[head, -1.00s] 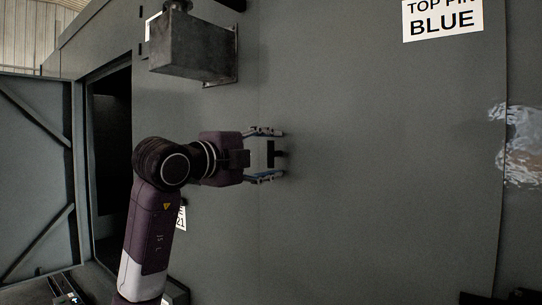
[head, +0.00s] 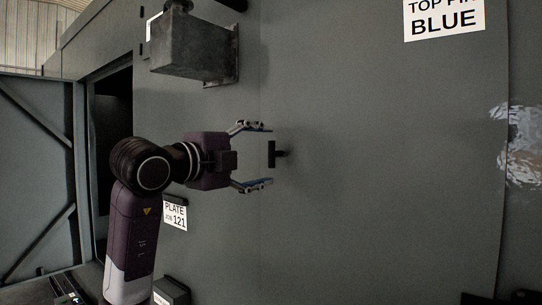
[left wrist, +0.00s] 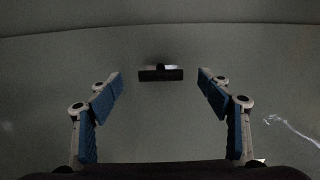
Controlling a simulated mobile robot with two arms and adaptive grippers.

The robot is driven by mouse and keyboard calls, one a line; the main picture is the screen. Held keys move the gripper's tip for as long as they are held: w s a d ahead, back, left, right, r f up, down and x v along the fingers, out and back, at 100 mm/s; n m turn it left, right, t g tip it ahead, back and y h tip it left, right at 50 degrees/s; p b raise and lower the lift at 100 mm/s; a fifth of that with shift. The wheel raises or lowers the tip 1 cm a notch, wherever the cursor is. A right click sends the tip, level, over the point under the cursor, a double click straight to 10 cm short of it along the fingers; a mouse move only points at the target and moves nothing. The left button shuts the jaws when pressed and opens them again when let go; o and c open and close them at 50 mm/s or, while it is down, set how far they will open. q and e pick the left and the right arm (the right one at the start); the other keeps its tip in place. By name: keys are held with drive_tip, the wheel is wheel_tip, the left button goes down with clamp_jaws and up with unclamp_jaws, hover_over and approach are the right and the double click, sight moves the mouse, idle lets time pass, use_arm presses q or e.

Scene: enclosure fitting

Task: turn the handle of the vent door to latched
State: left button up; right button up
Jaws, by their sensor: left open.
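The handle (head: 272,154) is a small black T-shape. Its bar looks upright in the head view, and its short stem meets a flat grey panel (head: 380,180). My left gripper (head: 268,155) is open, with one blue-padded finger above the handle and one below, both apart from it. The fingertips are about level with the bar. In the left wrist view the handle (left wrist: 161,75) lies crosswise, centred between the open fingers (left wrist: 161,82), with nothing gripped. My right gripper is not in view.
A grey metal box (head: 195,48) juts from the wall above my left gripper. An open door (head: 35,165) and dark opening (head: 113,150) are at the left. The panel right of the handle is clear.

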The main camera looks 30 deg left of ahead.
use_arm(q)
drive_tip(key=s, duration=0.8)
drive_tip(key=shift+s+a, duration=0.35)
drive_tip(key=shift+s, duration=0.05)
